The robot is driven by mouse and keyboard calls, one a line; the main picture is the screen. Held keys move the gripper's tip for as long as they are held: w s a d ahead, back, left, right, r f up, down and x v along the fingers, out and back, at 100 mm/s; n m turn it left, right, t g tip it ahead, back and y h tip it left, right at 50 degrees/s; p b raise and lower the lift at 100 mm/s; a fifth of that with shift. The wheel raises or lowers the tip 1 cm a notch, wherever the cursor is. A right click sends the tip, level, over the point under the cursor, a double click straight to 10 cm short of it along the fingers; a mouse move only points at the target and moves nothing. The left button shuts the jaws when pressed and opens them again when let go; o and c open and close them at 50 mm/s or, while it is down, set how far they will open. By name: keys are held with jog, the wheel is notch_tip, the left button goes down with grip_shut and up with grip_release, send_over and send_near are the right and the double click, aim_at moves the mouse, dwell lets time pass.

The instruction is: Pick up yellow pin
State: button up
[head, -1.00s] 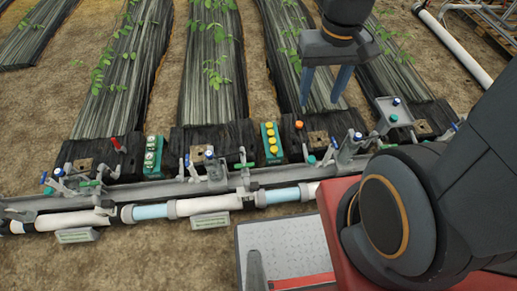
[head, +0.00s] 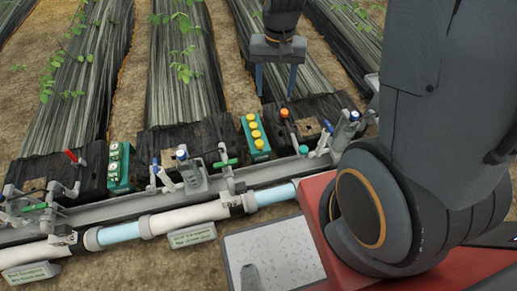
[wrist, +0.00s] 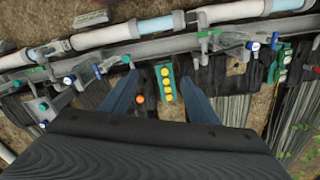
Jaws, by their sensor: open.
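Several yellow pins (head: 256,134) stand in a row in a green block (head: 265,154), mounted at the near end of the beds. In the wrist view the yellow pins (wrist: 166,82) and their green block (wrist: 172,94) show between my finger lines, nearer the right finger. My gripper (head: 276,93) is open and empty, its fingers pointing down. In the head view it appears behind and right of the block, near an orange-topped knob (head: 284,113). In the wrist view my gripper (wrist: 156,82) has the orange knob (wrist: 140,99) near the left finger. The fingers' height above the pins is unclear.
A second green block with pale tops (head: 119,165) stands to the left, near a red-handled valve (head: 73,157). A grey rail (head: 120,204) with blue-handled valves (head: 182,155) and a white pipe (head: 190,217) run in front. Black-covered plant beds (head: 180,70) lie behind.

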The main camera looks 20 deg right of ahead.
jog(key=w+f+m+b, duration=0.1)
jog(key=w+f+b, duration=0.45)
jog(key=f, duration=0.45)
jog(key=w+f+m+b, duration=0.1)
jog(key=w+f+b, duration=0.3)
jog(key=f+b, duration=0.5)
jog(key=m+b, duration=0.3)
jog(key=b, duration=0.7)
send_over(259, 142)
notch_tip(259, 142, down, 23)
jog(key=shift+s+a+f, duration=0.1)
jog(key=shift+f+b, duration=0.7)
jog(key=shift+f, duration=0.85)
notch_tip(259, 142, down, 5)
jog(key=b, duration=0.4)
jog(key=shift+f, duration=0.15)
jog(key=c, duration=1.1)
